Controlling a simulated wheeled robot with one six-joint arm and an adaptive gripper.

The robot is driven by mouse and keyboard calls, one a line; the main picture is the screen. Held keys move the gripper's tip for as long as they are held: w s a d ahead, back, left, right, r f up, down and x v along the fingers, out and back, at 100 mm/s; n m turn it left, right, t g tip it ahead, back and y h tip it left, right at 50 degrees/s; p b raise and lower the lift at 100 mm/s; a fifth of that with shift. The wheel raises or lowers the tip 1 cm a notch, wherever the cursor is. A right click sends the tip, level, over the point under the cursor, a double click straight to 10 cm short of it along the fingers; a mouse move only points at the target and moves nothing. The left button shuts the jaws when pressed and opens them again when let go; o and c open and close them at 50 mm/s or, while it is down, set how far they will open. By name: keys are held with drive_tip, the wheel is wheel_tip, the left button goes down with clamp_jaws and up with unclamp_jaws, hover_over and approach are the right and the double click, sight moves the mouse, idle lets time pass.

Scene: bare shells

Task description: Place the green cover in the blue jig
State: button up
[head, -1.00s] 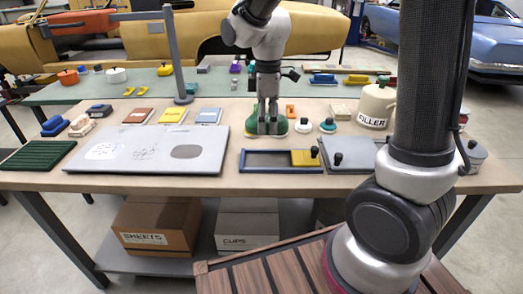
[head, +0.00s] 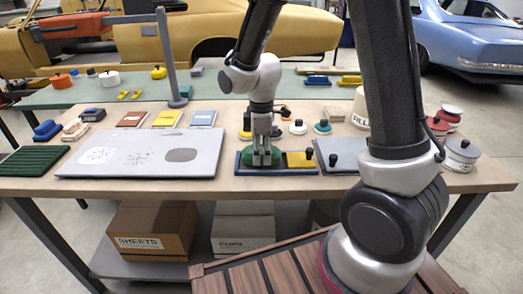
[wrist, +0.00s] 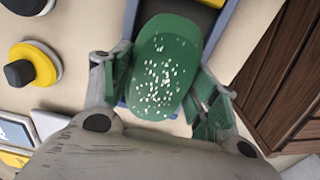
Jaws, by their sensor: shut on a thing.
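The green cover (head: 277,157) is a rounded oblong shell. My gripper (head: 262,158) is shut on it across its width, one finger on each side. The wrist view shows the cover (wrist: 165,60) speckled white on its top, between the fingers (wrist: 160,85). The blue jig (head: 280,173) is a low rectangular frame near the table's front edge. The cover is at its left part, upright and lined up lengthwise; I cannot tell whether it rests inside or hangs just above. A yellow block (head: 297,160) with a black knob fills the jig's right end.
A grey plate (head: 205,158) lies left of the jig, and a grey knobbed slab (head: 345,150) lies right of it. Several round knobbed pieces, including a white one (head: 298,129), stand behind. A grey post (head: 168,60) rises at the back left.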

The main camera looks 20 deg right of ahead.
sight(262, 149)
drive_tip(key=shift+f, duration=0.55)
drive_tip(key=o, duration=1.1)
drive_tip(key=shift+c, duration=0.2)
wheel_tip(262, 149, up, 13)
drive_tip(key=s+d+r+m+t, duration=0.2)
drive_tip(key=s+d+r+m, duration=0.2)
drive_tip(key=s+d+m, duration=0.3)
drive_tip(key=s+d+r+m+t, duration=0.2)
drive_tip(key=s+d+r+m, duration=0.3)
drive_tip(key=s, duration=0.7)
drive_tip(key=d+m, duration=0.2)
drive_tip(key=d, duration=0.1)
drive_tip(key=shift+r+m, duration=0.3)
